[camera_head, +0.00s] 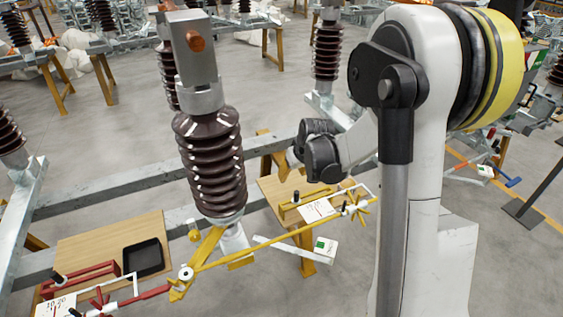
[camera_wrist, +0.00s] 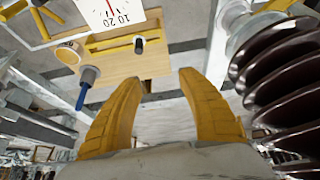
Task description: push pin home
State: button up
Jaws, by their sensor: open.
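My gripper (camera_wrist: 160,78) shows in the wrist view with its two yellow fingers spread and nothing between them. In the head view my gripper (camera_head: 283,168) is above the wooden board, partly hidden by its dark body. A blue pin-like piece with a grey collar (camera_wrist: 82,95) is left of the fingers in the wrist view, apart from them. A black knob (camera_wrist: 138,45) stands on a yellow bar there. The bar's knob also shows in the head view (camera_head: 296,197). I cannot tell which of these is the task's pin, or how deep it sits.
The brown ribbed insulator (camera_head: 212,165) stands left of my gripper and close on the right in the wrist view (camera_wrist: 285,75). A long yellow rod (camera_head: 270,240) crosses in front of the boards. A black tray (camera_head: 143,257) lies on the left board. Grey steel beams run behind.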

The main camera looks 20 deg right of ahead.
jog(key=p, duration=0.1)
send_near(298, 193)
jog(key=x, duration=0.2)
jog(key=b+x, duration=0.5)
jog(key=x, duration=0.4)
jog(key=shift+s+a+f, duration=0.1)
jog(key=shift+f, duration=0.2)
jog(key=shift+w+f+b, duration=0.35)
jog(key=shift+f+b, duration=0.1)
jog(key=shift+b, duration=0.05)
grip_shut()
jog(key=shift+r, duration=0.15)
jog(key=shift+r+p, duration=1.45)
jog(key=shift+r, duration=1.8)
